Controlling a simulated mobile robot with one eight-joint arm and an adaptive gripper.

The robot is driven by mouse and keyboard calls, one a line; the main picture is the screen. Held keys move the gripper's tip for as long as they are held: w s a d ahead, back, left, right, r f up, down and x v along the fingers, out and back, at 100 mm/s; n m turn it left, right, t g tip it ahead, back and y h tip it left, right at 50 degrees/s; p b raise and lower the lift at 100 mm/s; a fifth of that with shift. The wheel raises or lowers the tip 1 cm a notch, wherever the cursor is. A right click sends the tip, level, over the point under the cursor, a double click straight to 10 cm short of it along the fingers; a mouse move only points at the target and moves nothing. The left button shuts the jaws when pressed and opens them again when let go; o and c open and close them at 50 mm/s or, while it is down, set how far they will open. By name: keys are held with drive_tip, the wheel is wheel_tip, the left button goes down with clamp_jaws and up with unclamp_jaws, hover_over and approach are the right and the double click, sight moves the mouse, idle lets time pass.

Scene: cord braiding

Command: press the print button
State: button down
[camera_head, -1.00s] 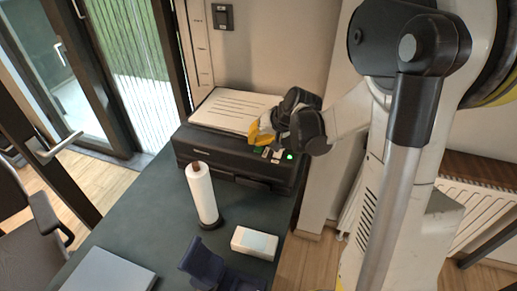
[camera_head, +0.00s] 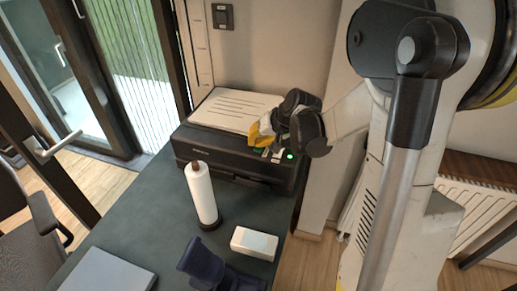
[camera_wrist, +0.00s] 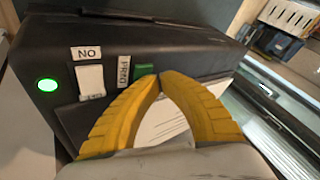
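The black printer (camera_head: 235,160) stands at the back of the dark desk with its control panel on top at the right. In the wrist view, a green button (camera_wrist: 144,70) sits beside a "PRNT"-like label (camera_wrist: 123,70). In the head view my gripper (camera_head: 254,140) is over the panel.
Printed paper (camera_head: 237,108) lies on the printer's top. A paper-towel-like white roll (camera_head: 202,195), a white box (camera_head: 254,243), a dark blue object (camera_head: 210,268) and a grey flat item (camera_head: 108,273) stand on the desk (camera_head: 150,215). The desk middle left is clear.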

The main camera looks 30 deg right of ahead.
sight(255, 147)
drive_tip(key=shift+f+b, duration=0.4)
drive_tip(key=shift+f, duration=0.05)
idle(0.3)
drive_tip(key=shift+r, duration=0.15)
drive_tip(key=shift+r+p, duration=0.65)
drive_tip(key=shift+r, duration=0.05)
wheel_tip(255, 147, up, 5)
drive_tip(key=p, duration=0.4)
drive_tip(key=shift+r, duration=0.1)
idle(0.8)
